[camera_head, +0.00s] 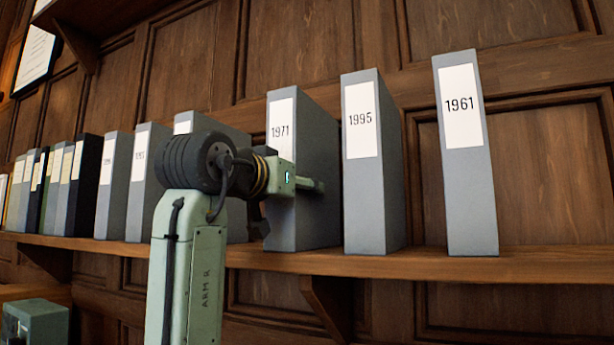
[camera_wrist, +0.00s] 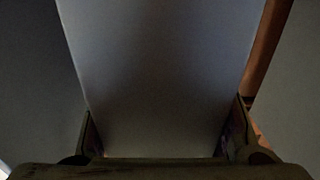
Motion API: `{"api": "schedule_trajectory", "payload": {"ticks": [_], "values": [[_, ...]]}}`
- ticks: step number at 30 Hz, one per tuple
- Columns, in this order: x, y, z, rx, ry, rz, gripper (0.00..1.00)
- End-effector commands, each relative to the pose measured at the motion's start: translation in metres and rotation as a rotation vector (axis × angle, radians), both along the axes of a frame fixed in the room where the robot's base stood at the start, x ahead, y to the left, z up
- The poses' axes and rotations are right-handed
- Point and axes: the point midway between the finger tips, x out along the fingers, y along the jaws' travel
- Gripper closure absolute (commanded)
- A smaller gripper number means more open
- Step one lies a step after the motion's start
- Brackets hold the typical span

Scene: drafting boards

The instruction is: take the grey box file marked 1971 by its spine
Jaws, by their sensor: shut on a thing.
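The grey box file marked 1971 (camera_head: 282,105) stands upright on the wooden shelf in the head view, its white label facing out. My gripper (camera_head: 300,188) is at its spine, below the label, with one finger showing along the file's right side. In the wrist view the file's plain grey spine (camera_wrist: 160,70) fills the middle. My gripper's two fingers (camera_wrist: 166,140) are on either side of the spine, shut on it. My wrist hides part of the spine's lower left in the head view.
The grey file 1995 (camera_head: 361,190) stands close to the right, and 1961 (camera_head: 468,190) farther right. A grey file (camera_head: 184,122) and several more files stand to the left. The wooden shelf (camera_head: 420,262) has bare gaps between the right-hand files. A bracket (camera_head: 328,305) is below.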

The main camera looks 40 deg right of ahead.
Motion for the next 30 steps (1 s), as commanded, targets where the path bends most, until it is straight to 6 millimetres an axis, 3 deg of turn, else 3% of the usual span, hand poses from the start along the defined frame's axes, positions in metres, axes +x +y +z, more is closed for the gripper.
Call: {"api": "schedule_trajectory", "payload": {"ticks": [17,30], "values": [[-0.0003,0.0001,0.0001,0.0,0.0,0.0,0.99],[-0.0011,0.0009,0.0029,-0.005,-0.003,0.0,1.0]]}}
